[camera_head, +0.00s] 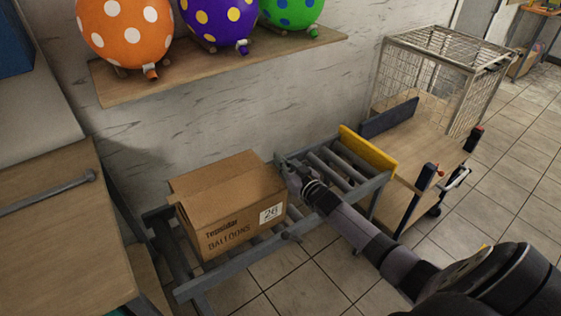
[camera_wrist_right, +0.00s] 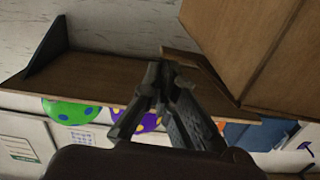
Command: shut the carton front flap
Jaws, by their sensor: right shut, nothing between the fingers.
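The brown carton (camera_head: 228,232) stands on the roller conveyor, printed "BALLOONS" with a white label on its front side. Its top panels (camera_head: 215,178) look mostly folded over, with an edge sticking out slightly at the left; I cannot tell which one is the front flap. My right gripper (camera_head: 284,165) is at the carton's right rear top corner, shut and empty. In the right wrist view the shut fingertips (camera_wrist_right: 165,68) are close to a brown carton edge (camera_wrist_right: 190,56), and the carton wall (camera_wrist_right: 235,40) fills the upper right. Contact is unclear. My left gripper is not in view.
The conveyor (camera_head: 340,165) extends right to a yellow stop board (camera_head: 367,150). A wooden cart with a wire cage (camera_head: 425,80) stands beyond it. A wall shelf (camera_head: 215,64) with several balloons is above. A wooden table (camera_head: 65,245) is at the left.

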